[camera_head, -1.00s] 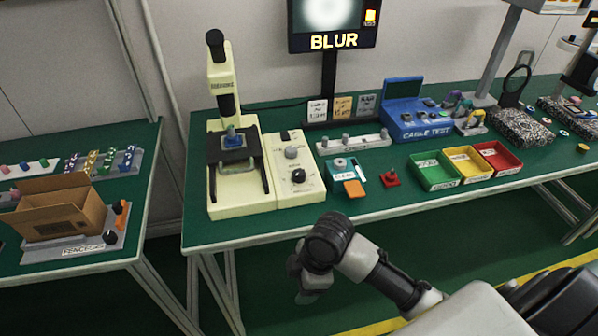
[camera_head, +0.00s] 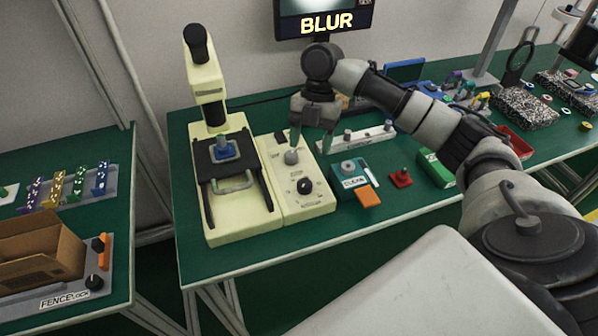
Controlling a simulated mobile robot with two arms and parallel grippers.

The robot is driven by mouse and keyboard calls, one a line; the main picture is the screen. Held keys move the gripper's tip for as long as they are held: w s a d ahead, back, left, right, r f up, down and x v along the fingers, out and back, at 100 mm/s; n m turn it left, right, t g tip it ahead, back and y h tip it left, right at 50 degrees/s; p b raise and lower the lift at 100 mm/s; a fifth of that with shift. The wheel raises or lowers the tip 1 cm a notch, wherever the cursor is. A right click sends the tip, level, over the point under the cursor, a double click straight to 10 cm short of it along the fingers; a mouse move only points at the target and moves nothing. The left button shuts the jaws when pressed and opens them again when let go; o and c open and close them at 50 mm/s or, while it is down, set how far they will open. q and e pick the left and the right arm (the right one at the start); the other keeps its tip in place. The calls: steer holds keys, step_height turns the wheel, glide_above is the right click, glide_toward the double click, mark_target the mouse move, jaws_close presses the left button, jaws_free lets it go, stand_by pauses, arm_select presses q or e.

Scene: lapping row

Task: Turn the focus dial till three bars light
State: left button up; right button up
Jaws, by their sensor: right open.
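A cream microscope (camera_head: 204,82) stands on the green bench, with a blue part (camera_head: 223,151) on its dark stage. Its cream control panel (camera_head: 316,206) to the right carries a grey knob (camera_head: 291,157) and a black knob (camera_head: 305,186). The lettering is too small to tell which is the focus dial. My right gripper (camera_head: 312,146) points down with its fingers apart. Its left finger shows just above and beside the grey knob; contact cannot be told. The monitor sign (camera_head: 327,23) reads "BLUR". Most of the screen is cut off, and no lit bars show. My left gripper is out of view.
A teal box (camera_head: 352,170) with an orange pad (camera_head: 369,198) and a red stand (camera_head: 401,177) sit right of the panel. A pale strip with pegs (camera_head: 366,137) lies behind. My right arm partly covers the coloured trays. A cardboard box (camera_head: 40,250) sits on the left bench.

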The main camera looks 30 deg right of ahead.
mark_target(304, 184)
steer(key=x, duration=0.5)
steer(key=shift+s+a+f, duration=0.1)
steer(key=shift+s, duration=0.05)
steer(key=x, duration=0.4)
steer(key=shift+f, duration=0.2)
steer(key=shift+a, duration=0.1)
steer(key=shift+c, duration=1.1)
steer(key=c, duration=0.7)
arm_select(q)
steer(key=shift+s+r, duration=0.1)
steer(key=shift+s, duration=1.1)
